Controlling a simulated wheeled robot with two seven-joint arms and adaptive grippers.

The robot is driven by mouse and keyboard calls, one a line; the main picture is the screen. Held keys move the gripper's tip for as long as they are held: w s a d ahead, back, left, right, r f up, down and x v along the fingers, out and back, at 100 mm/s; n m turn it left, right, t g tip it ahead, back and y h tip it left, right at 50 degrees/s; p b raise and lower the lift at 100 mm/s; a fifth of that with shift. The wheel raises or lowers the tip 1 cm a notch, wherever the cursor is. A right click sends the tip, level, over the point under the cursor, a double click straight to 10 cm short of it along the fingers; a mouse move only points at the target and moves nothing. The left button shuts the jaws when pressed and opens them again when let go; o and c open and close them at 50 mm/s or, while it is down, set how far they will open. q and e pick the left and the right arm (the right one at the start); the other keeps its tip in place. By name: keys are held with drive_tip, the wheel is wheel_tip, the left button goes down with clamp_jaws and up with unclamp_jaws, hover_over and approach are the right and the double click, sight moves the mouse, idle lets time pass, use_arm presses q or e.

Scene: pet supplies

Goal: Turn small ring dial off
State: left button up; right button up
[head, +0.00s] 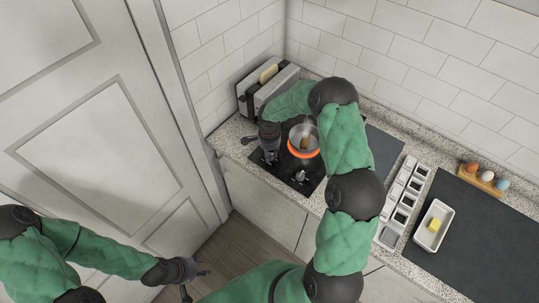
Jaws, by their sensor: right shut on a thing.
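The black cooktop (315,183) is set into the speckled counter. A metal pan (297,133) with a brown piece of food inside sits on a ring glowing orange (304,155). My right arm reaches over the cooktop from the right. My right gripper (270,157) is at the cooktop's front left, left of the pan, shut on a small dial that its fingers mostly hide. Another dial (300,177), pale and metallic, shows to the right on the front of the cooktop. My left gripper (195,278) is open and empty, low over the floor.
A toaster (247,91) with bread stands in the back corner. Right of the cooktop are a rack of small containers (403,192), a white dish (425,237) with a yellow block, and an egg holder (481,181) with several eggs. A white door (90,130) is at left.

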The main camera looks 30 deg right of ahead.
drive_tip(key=n+b, duration=0.1)
drive_tip(key=n, duration=0.1)
drive_tip(key=shift+f+n, duration=0.1)
drive_tip(key=shift+n, duration=0.3)
drive_tip(key=n+b, duration=0.1)
drive_tip(key=n, duration=0.1)
drive_tip(key=shift+n, duration=0.3)
drive_tip(key=n+b, duration=0.1)
drive_tip(key=n, duration=0.2)
drive_tip(key=shift+n, duration=1.6)
drive_tip(key=o, duration=1.1)
drive_tip(key=shift+o, duration=0.2)
